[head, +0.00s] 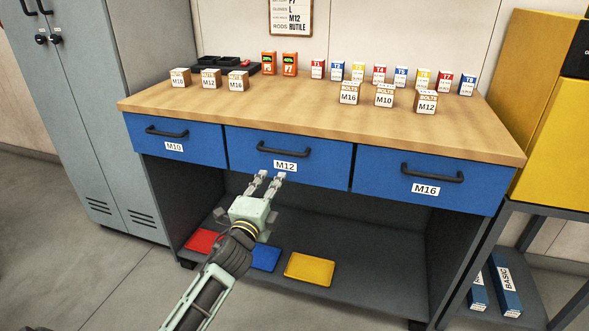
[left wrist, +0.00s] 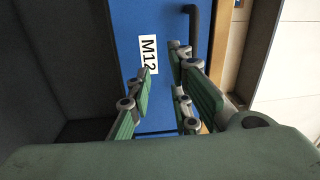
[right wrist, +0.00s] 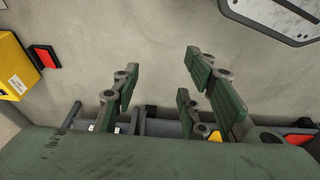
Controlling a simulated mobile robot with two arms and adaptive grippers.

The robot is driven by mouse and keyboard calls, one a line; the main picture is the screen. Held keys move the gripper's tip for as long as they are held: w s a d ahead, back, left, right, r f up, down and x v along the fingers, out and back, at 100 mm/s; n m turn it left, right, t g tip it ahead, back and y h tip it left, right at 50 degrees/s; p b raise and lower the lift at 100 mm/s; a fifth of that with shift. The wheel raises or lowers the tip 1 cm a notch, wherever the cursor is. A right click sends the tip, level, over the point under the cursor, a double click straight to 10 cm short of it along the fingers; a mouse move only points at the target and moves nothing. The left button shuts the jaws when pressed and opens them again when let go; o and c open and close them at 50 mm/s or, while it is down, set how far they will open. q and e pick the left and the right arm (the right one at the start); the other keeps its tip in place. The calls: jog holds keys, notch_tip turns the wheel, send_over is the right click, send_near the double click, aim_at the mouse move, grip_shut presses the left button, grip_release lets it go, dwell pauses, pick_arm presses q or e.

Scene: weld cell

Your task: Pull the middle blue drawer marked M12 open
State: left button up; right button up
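The middle blue drawer (head: 243,146), marked M12 (head: 285,166), sits shut in the bench, its front in line with its neighbours. Its black bar handle (head: 284,151) is above the label. In the left wrist view the drawer front (left wrist: 120,25), label and handle (left wrist: 193,22) show turned sideways. My left gripper (head: 271,177) is open and empty, its fingertips just below the label in the head view. In the left wrist view its fingers (left wrist: 160,62) are apart, with the handle beyond them. My right gripper (right wrist: 160,70) is open and empty, seen only in its wrist view over the floor.
Shut blue drawers M10 (head: 200,142) and M16 (head: 400,187) flank the middle one. The wooden top (head: 300,105) holds small boxes. Red (head: 200,241), blue (head: 265,258) and yellow (head: 309,269) trays lie on the lower shelf. A grey locker (head: 120,120) stands left.

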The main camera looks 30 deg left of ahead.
aim_at(281, 153)
pick_arm(q)
jog(key=shift+m+t, duration=0.4)
jog(key=shift+t, duration=0.1)
jog(key=shift+w+a+r+b, duration=0.15)
jog(key=shift+w+a+r, duration=0.05)
jog(key=shift+w+r, duration=0.9)
jog(key=shift+w+a+r+b, duration=0.25)
jog(key=shift+w+r, duration=0.55)
jog(key=shift+w, duration=0.6)
jog(key=shift+w+a+r+b, duration=0.1)
jog(key=shift+w+a+r, duration=0.1)
jog(key=shift+w+r, duration=0.9)
pick_arm(e)
jog(key=shift+w+v, duration=0.15)
jog(key=shift+v, duration=0.85)
jog(key=shift+w+v, duration=0.15)
jog(key=shift+v, duration=0.9)
pick_arm(q)
jog(key=shift+w+f, duration=0.15)
jog(key=shift+c, duration=0.5)
grip_shut()
